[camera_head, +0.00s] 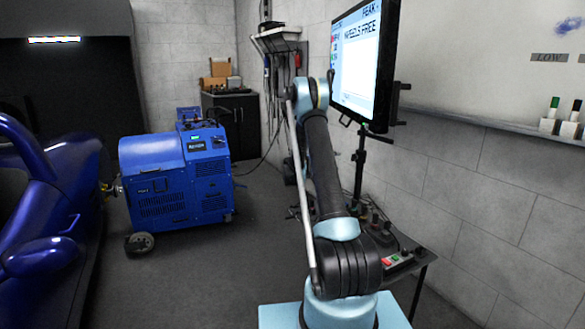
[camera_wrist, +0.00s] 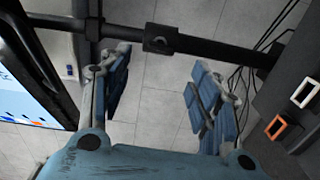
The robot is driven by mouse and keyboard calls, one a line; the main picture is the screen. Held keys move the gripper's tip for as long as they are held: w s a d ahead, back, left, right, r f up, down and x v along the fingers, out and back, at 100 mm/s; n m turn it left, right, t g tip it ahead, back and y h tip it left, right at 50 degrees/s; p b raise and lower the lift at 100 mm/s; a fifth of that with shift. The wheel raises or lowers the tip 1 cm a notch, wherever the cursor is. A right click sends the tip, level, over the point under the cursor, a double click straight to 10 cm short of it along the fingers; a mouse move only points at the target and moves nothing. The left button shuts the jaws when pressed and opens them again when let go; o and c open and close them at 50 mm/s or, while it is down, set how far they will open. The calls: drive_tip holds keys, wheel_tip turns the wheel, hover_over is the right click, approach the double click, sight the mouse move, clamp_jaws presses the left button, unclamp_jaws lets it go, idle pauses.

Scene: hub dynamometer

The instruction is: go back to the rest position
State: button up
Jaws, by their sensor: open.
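My gripper (camera_wrist: 163,95) shows in the wrist view with its two blue-padded fingers wide apart. Nothing is between them; the grey tiled surface shows through the gap. In the head view my arm stands upright at centre right, bent at a high elbow. I cannot make out the gripper in that view.
A large monitor (camera_head: 364,58) on a black stand (camera_head: 359,165) is close to my arm; its screen (camera_wrist: 38,90) and a dark bar (camera_wrist: 215,49) show near my fingers. A table (camera_head: 425,257) with a button box stands beside the arm. A blue dynamometer (camera_head: 165,190) and blue car (camera_head: 50,210) are left. Floor between is clear.

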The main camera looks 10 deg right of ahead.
drive_tip(key=s+a+r+m+g+y, duration=0.15)
drive_tip(key=s+r+y, duration=0.35)
drive_tip(key=s, duration=0.9)
drive_tip(key=s+a+r+m+g+y, duration=0.1)
drive_tip(key=s+a+r+y, duration=0.35)
drive_tip(key=s, duration=1.05)
drive_tip(key=s+a+f+y, duration=0.2)
drive_tip(key=s+a+f, duration=0.1)
drive_tip(key=s, duration=0.8)
drive_tip(key=s+a+f+g+y, duration=0.1)
drive_tip(key=s+a+f, duration=0.3)
drive_tip(key=s, duration=0.7)
drive_tip(key=s+a+f+y, duration=0.3)
drive_tip(key=s+a, duration=0.4)
drive_tip(key=s, duration=0.5)
drive_tip(key=shift+a+f+m+y, duration=0.15)
drive_tip(key=shift+f+m+y, duration=0.2)
drive_tip(key=shift+y, duration=0.2)
drive_tip(key=shift+w+f, duration=0.2)
drive_tip(key=shift+w, duration=0.25)
